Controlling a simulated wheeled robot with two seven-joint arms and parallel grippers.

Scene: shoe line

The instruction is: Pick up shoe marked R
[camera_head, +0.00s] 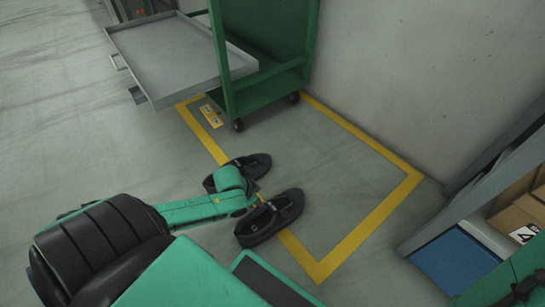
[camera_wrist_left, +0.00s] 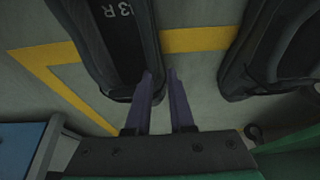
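Two black shoes lie on the floor. The shoe marked R (camera_wrist_left: 113,50) is at the left in the left wrist view, with "3 R" on its insole. It appears to be the nearer shoe (camera_head: 268,222) in the head view. The other shoe (camera_wrist_left: 282,50) is at the right in the wrist view and farther back in the head view (camera_head: 250,166). My left gripper (camera_wrist_left: 160,72) has two purple fingers a small gap apart, at the side edge of the R shoe. One finger overlaps its rim; contact is unclear. The gripper (camera_head: 260,201) is between the shoes.
A yellow floor line (camera_head: 355,238) runs past the shoes. A green rack (camera_head: 262,88) with a grey tray (camera_head: 172,58) stands behind. A shelf with a blue bin (camera_head: 452,262) and cardboard boxes (camera_head: 520,215) is at the right.

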